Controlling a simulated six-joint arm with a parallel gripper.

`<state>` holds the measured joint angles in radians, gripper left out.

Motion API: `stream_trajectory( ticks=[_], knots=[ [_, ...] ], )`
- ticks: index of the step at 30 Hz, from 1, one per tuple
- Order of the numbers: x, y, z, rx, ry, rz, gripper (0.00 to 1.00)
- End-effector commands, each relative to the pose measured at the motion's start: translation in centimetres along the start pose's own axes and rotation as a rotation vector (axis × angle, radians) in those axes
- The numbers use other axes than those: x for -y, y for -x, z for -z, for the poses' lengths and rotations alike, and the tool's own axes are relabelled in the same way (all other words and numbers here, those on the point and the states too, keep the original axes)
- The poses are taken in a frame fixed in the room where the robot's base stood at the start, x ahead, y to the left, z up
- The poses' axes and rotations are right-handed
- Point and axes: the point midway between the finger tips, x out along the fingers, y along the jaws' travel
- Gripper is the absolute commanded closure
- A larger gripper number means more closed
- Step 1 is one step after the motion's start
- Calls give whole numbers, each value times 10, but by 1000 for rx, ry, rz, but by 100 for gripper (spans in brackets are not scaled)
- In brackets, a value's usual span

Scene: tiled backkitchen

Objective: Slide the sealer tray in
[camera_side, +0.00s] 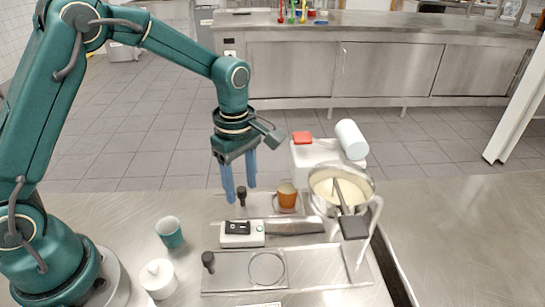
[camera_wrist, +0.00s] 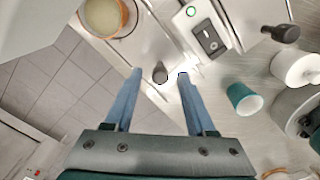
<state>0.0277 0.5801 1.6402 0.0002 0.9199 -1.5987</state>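The sealer has a white control box (camera_side: 242,234) with a black switch and a green-ringed button, also in the wrist view (camera_wrist: 208,36). Behind it a flat metal tray (camera_side: 262,208) bears an orange cup (camera_side: 287,197) with pale contents, seen from above in the wrist view (camera_wrist: 104,17). A dark knob (camera_side: 242,196) stands at the tray's left end. My gripper (camera_side: 241,190) is open, pointing down, with its blue fingers either side of the knob (camera_wrist: 160,74). I cannot tell whether either finger touches it.
A front metal plate (camera_side: 310,266) has a round recess and a second dark knob (camera_side: 208,261). A teal cup (camera_side: 169,232) and white lidded jar (camera_side: 159,278) stand left. A pot (camera_side: 318,190) with a ladle, and a white box (camera_side: 306,154), stand right.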

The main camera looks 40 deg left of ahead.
Motion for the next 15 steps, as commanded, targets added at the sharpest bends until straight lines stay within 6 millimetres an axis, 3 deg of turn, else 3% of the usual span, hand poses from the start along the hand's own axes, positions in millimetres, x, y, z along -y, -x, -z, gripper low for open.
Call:
stream_trajectory(
  ticks=[15],
  knots=[
    [-1, 51, 0, 0, 0, -4, 44]
  ],
)
